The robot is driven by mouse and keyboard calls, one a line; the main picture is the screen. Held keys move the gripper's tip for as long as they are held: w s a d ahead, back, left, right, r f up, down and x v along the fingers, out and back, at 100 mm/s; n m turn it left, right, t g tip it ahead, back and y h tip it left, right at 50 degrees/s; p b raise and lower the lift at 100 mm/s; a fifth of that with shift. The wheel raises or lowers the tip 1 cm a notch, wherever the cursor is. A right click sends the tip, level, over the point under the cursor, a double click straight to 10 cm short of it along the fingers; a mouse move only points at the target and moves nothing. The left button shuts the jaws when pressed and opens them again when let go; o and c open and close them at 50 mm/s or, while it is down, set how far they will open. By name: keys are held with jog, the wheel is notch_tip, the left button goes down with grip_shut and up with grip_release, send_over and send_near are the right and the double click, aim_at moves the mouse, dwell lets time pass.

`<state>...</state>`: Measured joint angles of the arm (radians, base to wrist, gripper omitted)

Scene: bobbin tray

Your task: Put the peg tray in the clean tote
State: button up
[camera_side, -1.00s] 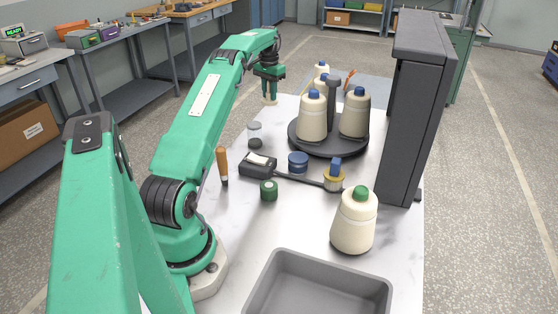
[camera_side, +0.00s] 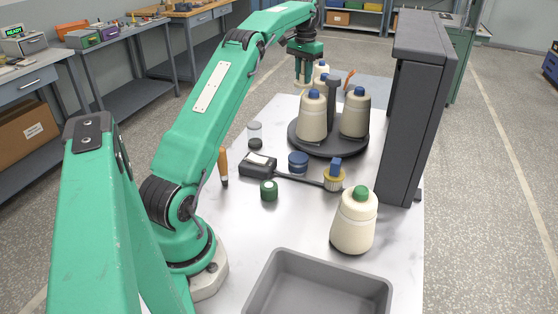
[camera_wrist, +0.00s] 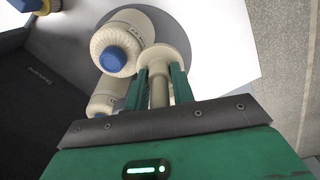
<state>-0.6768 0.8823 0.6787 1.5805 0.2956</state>
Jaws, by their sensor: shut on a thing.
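My gripper (camera_side: 303,76) is shut on a pale flanged piece, a thin stem with a round disc (camera_wrist: 178,54) at its far end. It holds this piece up beside the cream cones at the back of the table. I cannot tell whether this piece is the peg tray. A dark round stand (camera_side: 328,148) with a centre post carries several blue-capped cones. One cone (camera_wrist: 116,48) is close to the held disc in the wrist view. The grey open tote (camera_side: 330,263) at the front looks empty and is cut off by the frame's bottom edge.
A green-capped cone (camera_side: 354,225) stands behind the tote. A tall dark cabinet (camera_side: 412,110) borders the right.

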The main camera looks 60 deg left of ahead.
jog(key=d+r+m, duration=0.2)
jog(key=d+r, duration=0.3)
jog(key=d, duration=0.5)
jog(key=d+r+m, duration=0.3)
jog(key=d+r, duration=0.1)
jog(key=d, duration=0.5)
jog(key=d+r+m, duration=0.2)
jog(key=d+r, duration=0.3)
jog(key=d, duration=0.5)
jog(key=s+d+m, duration=0.3)
jog(key=d, duration=0.7)
jog(key=s+d+f+m, duration=0.1)
jog(key=s+d+f, duration=0.2)
jog(key=d+f, duration=0.4)
jog(key=s+d+f+m, duration=0.25)
jog(key=d+f, duration=0.25)
jog(key=d, duration=0.4)
jog(key=s+d+f+m, duration=0.1)
jog(key=s+d+f, duration=0.2)
jog(key=s+f, duration=0.3)
jog(key=s+d+f+m, duration=0.2)
jog(key=s+d+f, duration=0.2)
jog(key=s+f, duration=0.3)
jog(key=s, duration=0.4)
jog(key=shift+s+d, duration=0.3)
jog(key=shift+s, duration=0.05)
jog(key=shift+f, duration=2.3)
grip_shut()
